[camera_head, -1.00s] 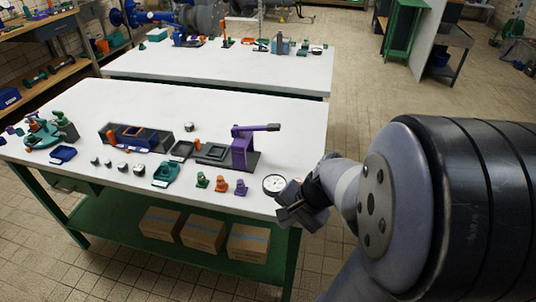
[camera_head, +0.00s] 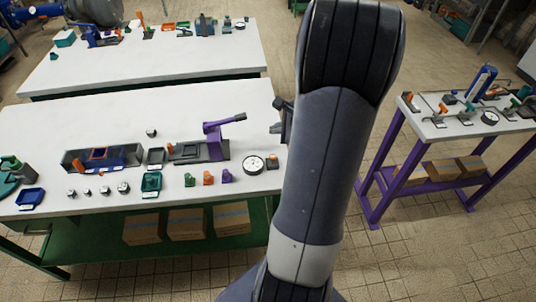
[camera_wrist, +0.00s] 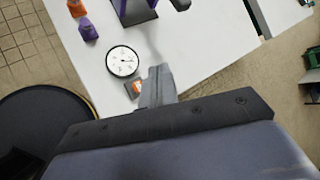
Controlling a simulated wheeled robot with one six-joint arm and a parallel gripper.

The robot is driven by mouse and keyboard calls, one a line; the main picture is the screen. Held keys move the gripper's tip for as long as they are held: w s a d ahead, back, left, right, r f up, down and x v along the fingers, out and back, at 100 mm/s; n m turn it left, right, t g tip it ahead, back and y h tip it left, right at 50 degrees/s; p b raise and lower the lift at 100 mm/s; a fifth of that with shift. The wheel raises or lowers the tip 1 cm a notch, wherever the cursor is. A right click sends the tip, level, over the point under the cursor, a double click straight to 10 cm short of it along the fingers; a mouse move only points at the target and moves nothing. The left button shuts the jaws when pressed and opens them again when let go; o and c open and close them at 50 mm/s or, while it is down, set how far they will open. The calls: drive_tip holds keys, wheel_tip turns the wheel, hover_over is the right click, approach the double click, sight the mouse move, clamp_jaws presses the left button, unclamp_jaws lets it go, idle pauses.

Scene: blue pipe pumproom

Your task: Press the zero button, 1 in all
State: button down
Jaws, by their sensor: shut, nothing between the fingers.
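A round white dial gauge (camera_head: 253,164) with a black rim lies near the right end of the front white table. It also shows in the wrist view (camera_wrist: 122,61). Beside it is a small dark block (camera_head: 271,161) with an orange patch, also in the wrist view (camera_wrist: 134,88); this seems to be the zero button, but no label is readable. My gripper (camera_wrist: 160,72) is shut and empty, and its tips appear just right of the block in the wrist view. In the head view my gripper (camera_head: 280,116) is mostly hidden behind my arm.
A purple lever press (camera_head: 216,143) stands left of the gauge, with small green, orange and purple pieces (camera_head: 208,178) in front of it. A purple-legged table (camera_head: 440,130) with tools stands to the right. Floor is open between the tables.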

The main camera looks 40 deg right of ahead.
sight(272, 155)
drive_tip(key=shift+f, duration=0.1)
wheel_tip(272, 155, down, 9)
drive_tip(key=b, duration=0.7)
drive_tip(key=shift+b, duration=0.35)
idle(1.7)
drive_tip(key=shift+f+b, duration=0.25)
drive_tip(key=shift+b, duration=0.25)
drive_tip(key=shift+f+b, duration=0.95)
idle(0.7)
drive_tip(key=shift+r, duration=0.1)
drive_tip(key=shift+r+p, duration=1.1)
drive_tip(key=shift+r, duration=0.2)
drive_tip(key=shift+r+p, duration=1.95)
drive_tip(key=shift+r, duration=0.55)
